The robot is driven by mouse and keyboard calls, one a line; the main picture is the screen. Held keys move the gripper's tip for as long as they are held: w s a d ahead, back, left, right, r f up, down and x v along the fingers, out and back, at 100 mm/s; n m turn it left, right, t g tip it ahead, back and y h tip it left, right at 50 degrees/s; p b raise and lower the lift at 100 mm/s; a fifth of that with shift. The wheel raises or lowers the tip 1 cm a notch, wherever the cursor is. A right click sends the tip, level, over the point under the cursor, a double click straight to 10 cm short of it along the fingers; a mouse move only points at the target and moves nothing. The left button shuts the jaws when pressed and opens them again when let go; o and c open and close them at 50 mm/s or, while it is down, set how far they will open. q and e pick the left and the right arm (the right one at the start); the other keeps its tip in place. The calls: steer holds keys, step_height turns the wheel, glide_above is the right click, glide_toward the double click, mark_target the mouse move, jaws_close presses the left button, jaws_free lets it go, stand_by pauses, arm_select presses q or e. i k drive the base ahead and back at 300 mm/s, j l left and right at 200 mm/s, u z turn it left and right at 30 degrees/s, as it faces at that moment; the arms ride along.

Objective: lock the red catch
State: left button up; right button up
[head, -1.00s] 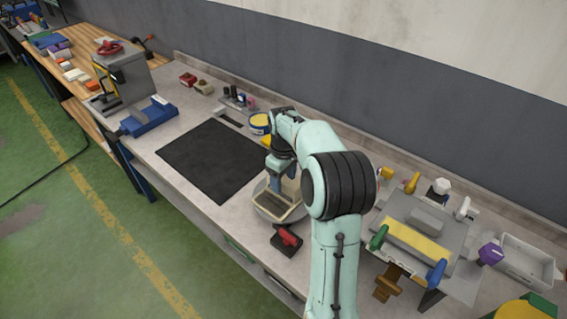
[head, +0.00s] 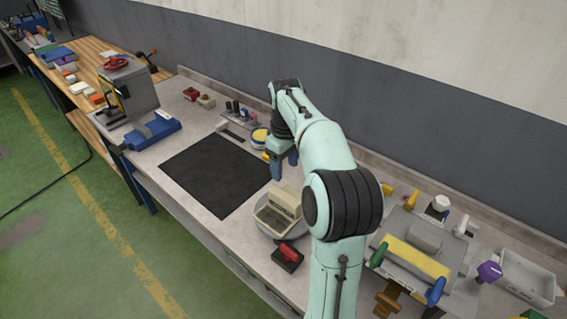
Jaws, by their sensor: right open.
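The red catch (head: 289,252) is a red lever on a dark base, on the bench at the front edge of the round grey turntable (head: 266,229). Whether its lever engages the turntable is too small to tell. A beige open box (head: 277,213) sits on the turntable, with a raised block-like part at its back. My right gripper (head: 284,172) is open and appears empty, above and behind the box and apart from it. It is well away from the red catch. My left gripper is not in view.
A black mat (head: 215,172) lies left of the turntable. A yellow-and-blue tin (head: 259,137) stands behind. Right of my arm is a grey fixture (head: 423,238) with coloured handles and a grey bin (head: 528,278).

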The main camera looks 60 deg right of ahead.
mark_target(289, 255)
steer(key=k+j, duration=0.1)
steer(key=j, duration=0.25)
steer(key=k+j, duration=0.1)
steer(key=j, duration=0.6)
steer(key=k+j, duration=0.15)
steer(key=j, duration=0.2)
